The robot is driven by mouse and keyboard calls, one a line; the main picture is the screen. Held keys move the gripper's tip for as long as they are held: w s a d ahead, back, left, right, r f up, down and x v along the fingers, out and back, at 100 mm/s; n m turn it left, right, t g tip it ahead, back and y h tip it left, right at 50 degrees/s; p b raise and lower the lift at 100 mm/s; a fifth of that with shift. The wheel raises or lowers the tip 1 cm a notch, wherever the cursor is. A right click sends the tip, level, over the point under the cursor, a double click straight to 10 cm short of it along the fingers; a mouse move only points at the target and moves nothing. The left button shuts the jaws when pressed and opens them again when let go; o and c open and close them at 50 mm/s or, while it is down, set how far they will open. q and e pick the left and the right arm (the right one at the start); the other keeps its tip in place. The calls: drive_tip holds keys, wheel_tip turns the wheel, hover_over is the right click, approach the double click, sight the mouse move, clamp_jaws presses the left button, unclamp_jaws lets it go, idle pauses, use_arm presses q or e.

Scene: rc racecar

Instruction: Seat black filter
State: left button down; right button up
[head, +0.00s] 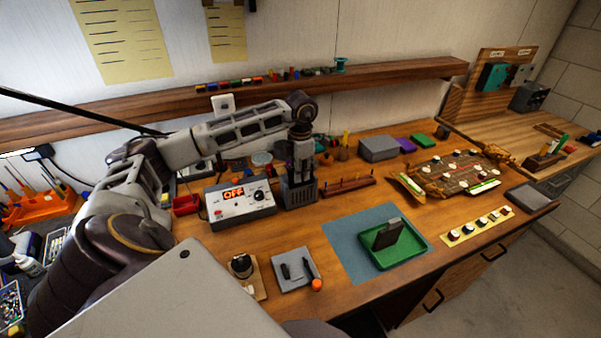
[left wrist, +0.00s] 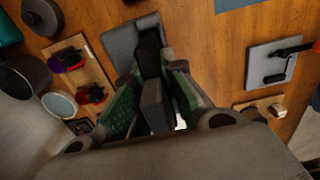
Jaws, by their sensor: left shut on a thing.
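My left gripper (head: 301,158) reaches down from above onto a dark box-shaped housing (head: 298,193) beside the power unit. In the left wrist view the left gripper (left wrist: 155,112) has its green-padded fingers shut on a dark grey block (left wrist: 155,98), which looks like the black filter. The grey housing (left wrist: 119,42) lies just beyond the fingertips, with a black part or opening at its side. I cannot tell how deep the block sits in it. A dark slab (head: 387,234) leans in the green tray (head: 413,252). My right gripper is out of view.
The power unit (head: 240,203) reading OFF stands close left of the housing. A wooden rack (head: 346,184) is close right. The blue mat (head: 343,240) has bare room.

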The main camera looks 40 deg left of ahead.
use_arm(q)
drive_tip(key=shift+f, duration=0.4)
drive_tip(key=c, duration=1.4)
unclamp_jaws()
drive_tip(key=shift+s, duration=0.1)
drive_tip(key=shift+r, duration=0.75)
wheel_tip(320, 180, up, 11)
drive_tip(key=shift+f, duration=0.15)
drive_tip(key=shift+d, duration=0.1)
